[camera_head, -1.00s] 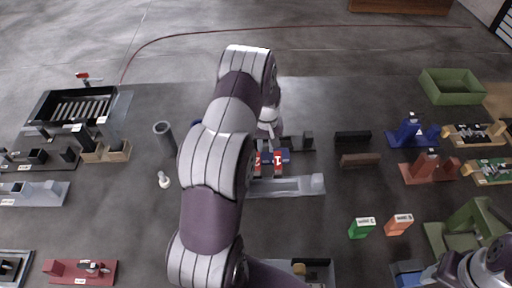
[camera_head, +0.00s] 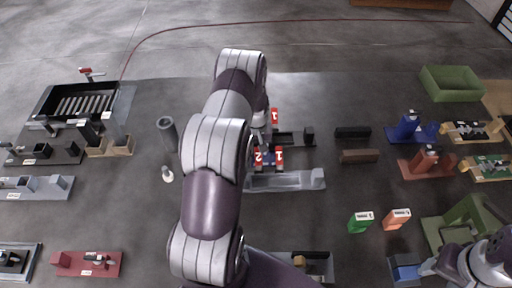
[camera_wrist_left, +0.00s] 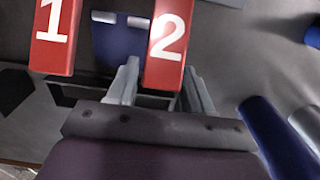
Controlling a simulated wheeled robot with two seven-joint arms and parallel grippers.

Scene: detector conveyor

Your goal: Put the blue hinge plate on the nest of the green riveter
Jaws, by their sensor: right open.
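A blue plate (camera_head: 268,160), which looks like the hinge plate, lies at the centre by red number tags, partly hidden by my left arm. In the left wrist view the blue plate (camera_wrist_left: 118,42) has pale metal pieces along its edge. My left gripper (camera_wrist_left: 163,85) is above the fixture there; its fingers are apart, with the red tag 2 (camera_wrist_left: 170,40) showing between them. I see no grip on the plate. The green riveter (camera_head: 470,218) stands at the right; its nest is hard to make out. My right gripper (camera_head: 428,268) is open at the lower right, beside a blue-grey block (camera_head: 404,270).
A grey channel fixture (camera_head: 290,181) lies just in front of the plate. Green (camera_head: 360,222) and orange (camera_head: 397,219) blocks stand left of the riveter. A green bin (camera_head: 451,83) is at the back right. Bare table lies between the centre and the blocks.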

